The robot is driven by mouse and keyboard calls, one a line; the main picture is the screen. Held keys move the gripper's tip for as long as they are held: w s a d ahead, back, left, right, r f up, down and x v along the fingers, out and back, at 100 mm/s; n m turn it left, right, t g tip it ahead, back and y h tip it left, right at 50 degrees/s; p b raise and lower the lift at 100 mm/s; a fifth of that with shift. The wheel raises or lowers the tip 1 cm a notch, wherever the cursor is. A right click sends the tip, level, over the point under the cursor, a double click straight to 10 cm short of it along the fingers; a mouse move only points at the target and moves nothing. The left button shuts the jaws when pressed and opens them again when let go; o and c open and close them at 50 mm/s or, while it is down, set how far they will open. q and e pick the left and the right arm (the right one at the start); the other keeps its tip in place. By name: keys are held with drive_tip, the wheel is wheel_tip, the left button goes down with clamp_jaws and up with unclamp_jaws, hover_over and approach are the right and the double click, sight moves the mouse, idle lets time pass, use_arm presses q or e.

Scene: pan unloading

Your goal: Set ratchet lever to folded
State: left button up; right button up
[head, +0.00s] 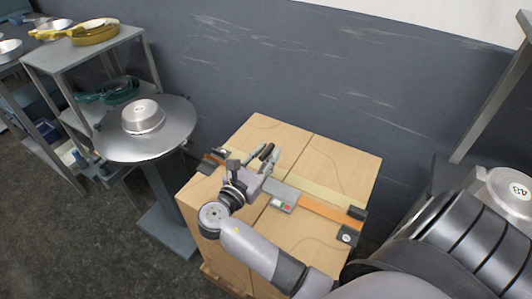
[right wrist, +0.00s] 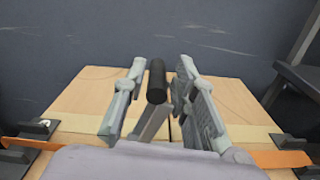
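An orange strap (head: 330,211) runs over the wooden boxes, with a ratchet body (head: 284,199) on it. The ratchet lever's black grip (head: 266,152) is raised, standing up from the strap; it also shows in the right wrist view (right wrist: 156,82). My right gripper (head: 264,156) is over the boxes around the grip. In the right wrist view the two grey fingers of the right gripper (right wrist: 160,68) stand apart, one on each side of the grip, with visible gaps. The lever's base is partly hidden behind the gripper. My left gripper is not in view.
Dark corner protectors (head: 347,236) sit on the box edges. A round grey table (head: 170,145) with a metal pan (head: 143,116) stands left of the boxes. A shelf (head: 75,58) with yellow pans (head: 95,32) is farther left. A blue-grey wall (head: 300,70) is behind.

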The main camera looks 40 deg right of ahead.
drive_tip(key=shift+w, duration=0.1)
clamp_jaws()
drive_tip(key=shift+a, duration=0.1)
drive_tip(key=shift+s+m, duration=0.2)
drive_tip(key=shift+m, duration=0.1)
idle(0.6)
drive_tip(key=shift+s+d+f+m+p, duration=0.1)
drive_tip(key=shift+s+d+f+m, duration=0.3)
drive_tip(key=shift+s+f+m, duration=0.35)
drive_tip(key=shift+s+d+f+m+p, duration=0.1)
drive_tip(key=shift+s+d+f+m, duration=0.35)
drive_tip(key=shift+s+m, duration=0.5)
drive_tip(key=shift+s+d+f+m+p, duration=0.1)
drive_tip(key=shift+s+d+f+m, duration=0.25)
drive_tip(key=shift+s+f+m, duration=0.4)
drive_tip(key=shift+s+r, duration=0.15)
drive_tip(key=shift+s, duration=0.05)
drive_tip(key=shift+o, duration=1.9)
unclamp_jaws()
